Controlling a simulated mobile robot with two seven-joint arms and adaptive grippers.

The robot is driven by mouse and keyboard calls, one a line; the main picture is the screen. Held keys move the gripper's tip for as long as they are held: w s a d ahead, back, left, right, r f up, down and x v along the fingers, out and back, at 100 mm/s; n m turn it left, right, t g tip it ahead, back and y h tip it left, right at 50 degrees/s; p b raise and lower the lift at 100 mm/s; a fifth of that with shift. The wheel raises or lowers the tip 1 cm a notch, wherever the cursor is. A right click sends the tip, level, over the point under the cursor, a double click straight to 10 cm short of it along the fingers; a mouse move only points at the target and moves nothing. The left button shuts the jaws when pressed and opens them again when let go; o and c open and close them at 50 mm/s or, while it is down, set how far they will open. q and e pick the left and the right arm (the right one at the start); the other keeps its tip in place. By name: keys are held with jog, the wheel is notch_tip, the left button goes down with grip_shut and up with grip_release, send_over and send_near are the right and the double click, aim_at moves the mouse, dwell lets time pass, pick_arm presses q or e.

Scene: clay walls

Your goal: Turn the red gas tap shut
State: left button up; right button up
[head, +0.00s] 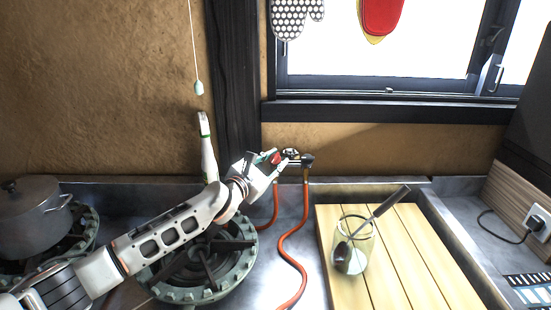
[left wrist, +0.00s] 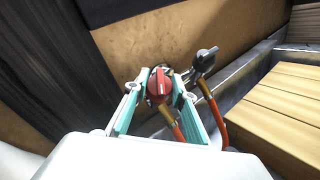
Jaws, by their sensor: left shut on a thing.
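The red gas tap (head: 276,158) is on the pipe fitting at the wall, behind the counter. In the left wrist view its red knob (left wrist: 158,86) sits between my two fingers, with its raised grip bar running roughly up and down the picture. My left gripper (head: 269,158) reaches in from the left and is shut on the red tap; in the left wrist view its teal finger pads (left wrist: 160,95) flank the knob. The fingers partly hide the tap in the head view. My right gripper is not in view.
A second, dark-handled tap (head: 307,161) is close on the right, also seen in the left wrist view (left wrist: 205,59). Orange hoses (head: 284,245) hang below. A burner (head: 205,265) lies under my arm. A glass jar with a ladle (head: 353,250) stands on a wooden board (head: 425,245).

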pick_arm(q)
jog(key=o, duration=1.1)
jog(key=shift+v, duration=6.05)
jog(key=shift+r, duration=0.1)
